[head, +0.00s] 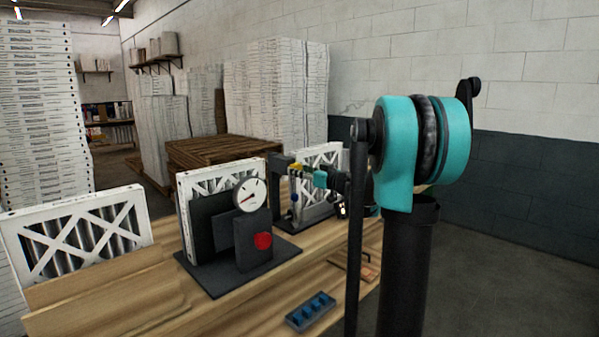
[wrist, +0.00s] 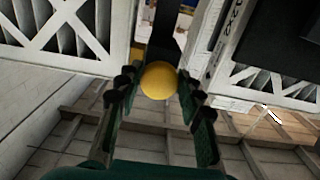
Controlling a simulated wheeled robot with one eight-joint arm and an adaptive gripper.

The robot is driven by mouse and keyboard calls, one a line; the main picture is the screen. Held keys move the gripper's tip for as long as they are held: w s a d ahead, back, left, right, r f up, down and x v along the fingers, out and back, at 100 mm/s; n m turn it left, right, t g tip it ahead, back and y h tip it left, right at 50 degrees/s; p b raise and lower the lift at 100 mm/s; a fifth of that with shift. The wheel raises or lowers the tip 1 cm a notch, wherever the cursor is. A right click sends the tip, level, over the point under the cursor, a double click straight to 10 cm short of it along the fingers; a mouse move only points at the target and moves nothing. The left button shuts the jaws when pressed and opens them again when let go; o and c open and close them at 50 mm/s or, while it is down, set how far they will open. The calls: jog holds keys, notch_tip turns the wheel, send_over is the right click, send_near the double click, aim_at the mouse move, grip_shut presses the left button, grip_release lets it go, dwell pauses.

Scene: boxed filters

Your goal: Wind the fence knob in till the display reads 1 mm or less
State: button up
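A yellow ball-shaped knob (wrist: 158,80) sits between the fingertips of my gripper (wrist: 155,88) in the wrist view. The fingers are spread, with a gap on the left side of the knob; I cannot tell whether the right finger touches it. In the head view a small yellow part (head: 296,168) shows at the rear fixture, just left of my gripper (head: 309,173). I cannot tell for sure that this is the fence knob. No readable number display shows. A round white dial (head: 250,194) with a red needle stands on the front fixture, its scale too small to read.
The front fixture's dark base (head: 278,251) has a red button (head: 263,241). A boxed filter (head: 80,238) leans at the left of the wooden bench. A blue tray (head: 311,311) lies near the bench's front edge. A pallet (head: 220,150) and filter stacks stand behind.

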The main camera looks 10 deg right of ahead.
jog(key=c, duration=0.3)
jog(key=shift+m, duration=5.8)
jog(key=o, duration=1.2)
jog(key=shift+c, duration=0.2)
